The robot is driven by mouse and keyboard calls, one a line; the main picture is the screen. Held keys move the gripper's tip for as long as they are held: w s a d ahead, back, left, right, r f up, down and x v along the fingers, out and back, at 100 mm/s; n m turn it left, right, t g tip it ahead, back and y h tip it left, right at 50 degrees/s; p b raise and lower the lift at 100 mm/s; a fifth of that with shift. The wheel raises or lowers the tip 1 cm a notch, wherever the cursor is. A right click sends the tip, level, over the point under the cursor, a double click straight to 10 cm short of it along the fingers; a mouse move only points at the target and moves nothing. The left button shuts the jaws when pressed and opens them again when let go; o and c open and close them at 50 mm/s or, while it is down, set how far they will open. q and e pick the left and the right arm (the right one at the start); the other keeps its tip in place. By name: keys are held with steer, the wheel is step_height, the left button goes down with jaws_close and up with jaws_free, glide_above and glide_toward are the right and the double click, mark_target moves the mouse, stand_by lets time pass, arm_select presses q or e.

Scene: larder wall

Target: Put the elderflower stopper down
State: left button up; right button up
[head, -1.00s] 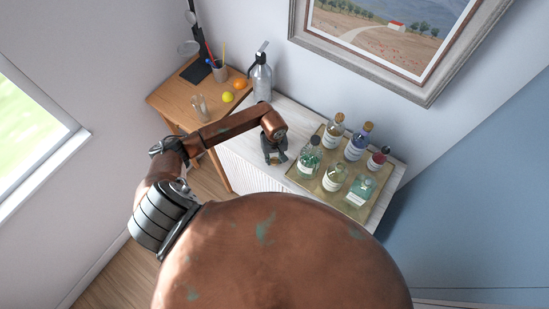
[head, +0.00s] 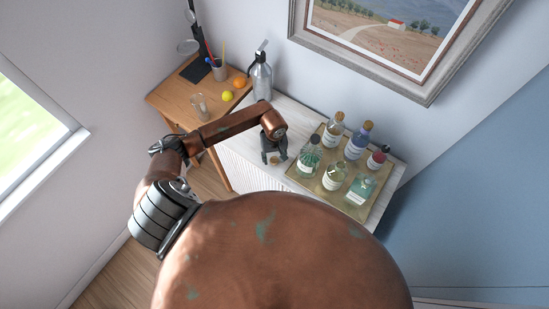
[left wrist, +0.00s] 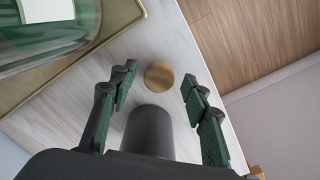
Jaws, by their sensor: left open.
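The stopper (head: 275,161) is a small round tan piece standing on the pale cabinet top, left of the bottle tray. In the left wrist view the stopper (left wrist: 158,75) shows from above as a round golden-brown disc between the fingertips, with gaps on both sides. My left gripper (head: 274,156) is open around it, pointing down; its two green-padded fingers (left wrist: 155,88) touch nothing that I can see. My right gripper is not in view.
A gold-coloured tray (head: 298,178) with several bottles stands close on the right; a green glass bottle (left wrist: 38,45) looms near in the left wrist view. A siphon (head: 261,78) stands behind. The cabinet edge (left wrist: 222,105) is near the stopper.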

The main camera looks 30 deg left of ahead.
mark_target(274, 160)
arm_select(q)
step_height(274, 160, up, 12)
steer(key=b, duration=0.3)
stand_by(0.4)
